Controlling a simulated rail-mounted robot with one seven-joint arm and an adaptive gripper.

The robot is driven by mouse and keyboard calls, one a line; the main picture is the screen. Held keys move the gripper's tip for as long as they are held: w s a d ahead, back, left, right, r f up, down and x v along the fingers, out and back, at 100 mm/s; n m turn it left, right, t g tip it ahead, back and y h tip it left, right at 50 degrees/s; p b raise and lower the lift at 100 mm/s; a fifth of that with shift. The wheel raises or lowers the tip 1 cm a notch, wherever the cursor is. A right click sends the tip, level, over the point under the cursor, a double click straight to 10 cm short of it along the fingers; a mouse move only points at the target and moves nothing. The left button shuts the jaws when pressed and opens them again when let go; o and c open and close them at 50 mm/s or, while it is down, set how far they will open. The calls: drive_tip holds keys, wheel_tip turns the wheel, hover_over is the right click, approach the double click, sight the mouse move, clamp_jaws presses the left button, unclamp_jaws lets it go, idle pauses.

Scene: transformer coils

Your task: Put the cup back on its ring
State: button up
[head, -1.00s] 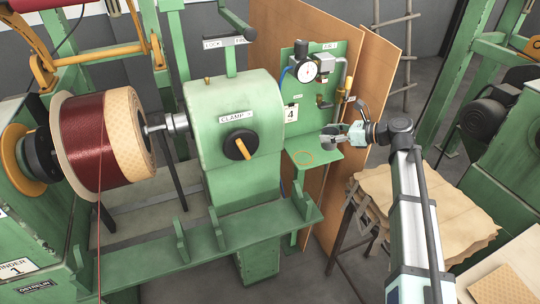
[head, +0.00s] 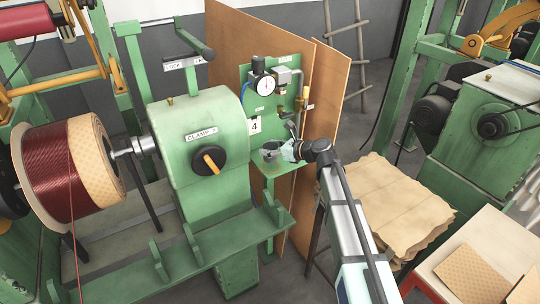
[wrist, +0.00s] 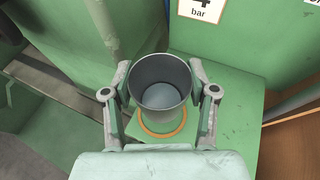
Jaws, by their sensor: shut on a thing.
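The cup is a grey, open-topped metal cup (wrist: 160,82), upright and empty inside as seen in the wrist view. My gripper (wrist: 160,74) is shut on it, with one finger on each side. The orange ring (wrist: 163,136) is marked on a green shelf (wrist: 235,110). Its near arc shows below the cup, and the cup hides the rest. In the head view, the cup (head: 270,152) and my gripper (head: 282,151) are over the shelf under the gauge panel. I cannot tell whether the cup's bottom touches the shelf.
A green panel with a pressure gauge (head: 266,85) and pipes stands behind the shelf. The "4 bar" label (wrist: 200,8) is just beyond the cup. The green clamp housing (head: 195,140) is close on the left. Brown boards (head: 325,95) stand behind and to the right.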

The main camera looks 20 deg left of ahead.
drive_tip(key=shift+f+p, duration=0.35)
drive_tip(key=shift+f, duration=1.4)
drive_tip(key=shift+f, duration=0.15)
drive_tip(key=o, duration=1.3)
